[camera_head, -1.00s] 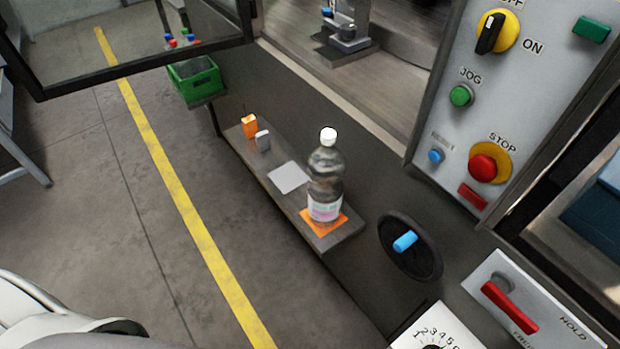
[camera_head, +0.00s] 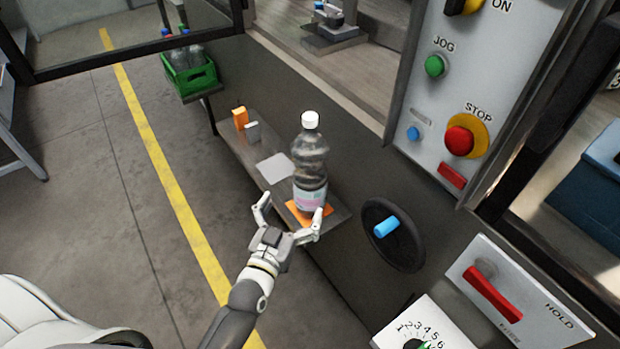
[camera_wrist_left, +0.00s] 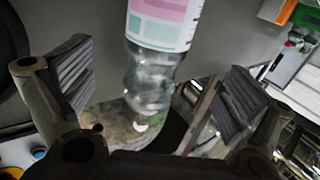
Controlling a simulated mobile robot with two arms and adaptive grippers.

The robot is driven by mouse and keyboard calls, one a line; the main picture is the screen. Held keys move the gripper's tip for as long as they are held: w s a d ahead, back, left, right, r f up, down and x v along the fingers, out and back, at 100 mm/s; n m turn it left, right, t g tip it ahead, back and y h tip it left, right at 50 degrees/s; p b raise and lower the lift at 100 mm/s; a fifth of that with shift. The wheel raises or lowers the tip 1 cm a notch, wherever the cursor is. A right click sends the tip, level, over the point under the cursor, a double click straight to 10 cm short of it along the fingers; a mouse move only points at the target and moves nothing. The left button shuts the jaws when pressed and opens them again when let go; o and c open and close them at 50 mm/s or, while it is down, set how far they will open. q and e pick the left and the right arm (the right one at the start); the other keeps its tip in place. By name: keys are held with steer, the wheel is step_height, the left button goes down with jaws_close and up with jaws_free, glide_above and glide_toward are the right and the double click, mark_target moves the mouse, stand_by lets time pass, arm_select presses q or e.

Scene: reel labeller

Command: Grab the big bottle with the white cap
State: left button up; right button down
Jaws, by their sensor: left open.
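The big clear bottle (camera_head: 310,165) with a white cap (camera_head: 310,120) and a pink and white label stands upright on an orange square (camera_head: 322,212) on the narrow shelf. My left gripper (camera_head: 290,216) is open at the shelf's front edge, low and just in front of the bottle. In the left wrist view the bottle (camera_wrist_left: 150,75) appears between the two spread fingers of the left gripper (camera_wrist_left: 160,85), cap end toward the bottom of the picture. I cannot tell whether either finger touches it. My right gripper is not in view.
A handwheel (camera_head: 392,236) with a blue handle juts out right of the shelf.

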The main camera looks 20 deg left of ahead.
mark_target(303, 188)
arm_select(q)
steer(key=w, duration=0.6)
steer(key=shift+d+r, duration=0.2)
steer(key=shift+w+d+f, duration=0.1)
steer(key=shift+w+d, duration=0.05)
steer(key=shift+w, duration=1)
steer(key=shift+w+d+f, duration=0.1)
steer(key=shift+w, duration=1.05)
steer(key=shift+r, duration=0.1)
steer(key=shift+c, duration=0.3)
steer(key=c, duration=1.9)
steer(key=shift+w+r+p, duration=0.15)
steer(key=shift+r+p, duration=0.15)
steer(key=shift+c, duration=0.7)
